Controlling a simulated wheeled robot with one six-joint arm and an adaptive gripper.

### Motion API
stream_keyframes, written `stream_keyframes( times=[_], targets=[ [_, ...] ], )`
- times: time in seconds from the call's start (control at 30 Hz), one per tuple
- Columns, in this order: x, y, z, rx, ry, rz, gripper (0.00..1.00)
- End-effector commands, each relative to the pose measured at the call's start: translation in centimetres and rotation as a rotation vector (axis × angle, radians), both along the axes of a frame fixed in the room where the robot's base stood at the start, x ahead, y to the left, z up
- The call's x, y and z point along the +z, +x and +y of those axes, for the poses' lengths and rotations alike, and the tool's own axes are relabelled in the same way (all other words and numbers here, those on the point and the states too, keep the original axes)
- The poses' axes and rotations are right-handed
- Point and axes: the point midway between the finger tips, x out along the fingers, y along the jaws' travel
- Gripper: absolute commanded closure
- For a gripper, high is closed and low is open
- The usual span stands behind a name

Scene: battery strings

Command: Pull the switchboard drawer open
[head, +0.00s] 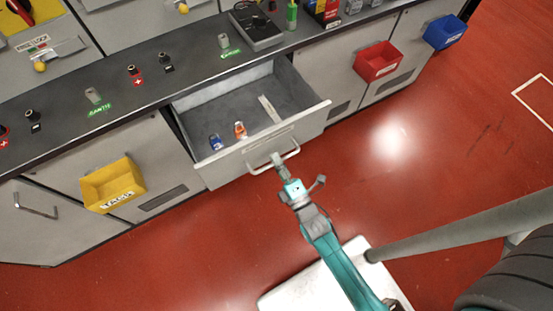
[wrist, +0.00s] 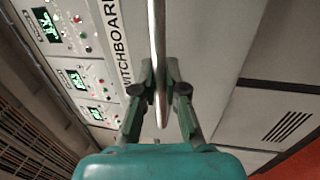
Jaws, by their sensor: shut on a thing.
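The switchboard drawer (head: 245,155) stands pulled out from the grey cabinet below the dark counter in the head view. Its inside shows, with a blue item (head: 216,142), an orange item (head: 240,130) and a pale strip (head: 269,109) lying in it. A metal bar handle (head: 289,155) crosses the drawer front. Part of a "SWITCHBOARD" label (wrist: 119,40) shows beside the handle.
A yellow bin (head: 112,186) hangs on the cabinet front to the left, a red bin (head: 378,62) and a blue bin (head: 445,32) to the right. The counter (head: 190,65) holds terminals and a dark device (head: 257,27). Red floor (head: 400,150) is open at the right.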

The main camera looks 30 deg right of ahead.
Motion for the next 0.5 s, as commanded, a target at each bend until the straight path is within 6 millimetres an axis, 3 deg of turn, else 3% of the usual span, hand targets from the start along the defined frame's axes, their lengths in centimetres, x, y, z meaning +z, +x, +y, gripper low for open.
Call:
stream_keyframes(
  times=[0.03,0.1,0.17,0.5],
  targets=[
    [-0.07,-0.01,-0.02,0.000,0.000,0.002,1.00],
    [-0.07,0.00,-0.02,0.000,0.000,0.002,0.74],
    [-0.07,0.01,-0.01,0.000,0.000,0.002,0.63],
    [-0.09,-0.21,0.00,0.000,0.000,0.001,0.63]
  ],
)
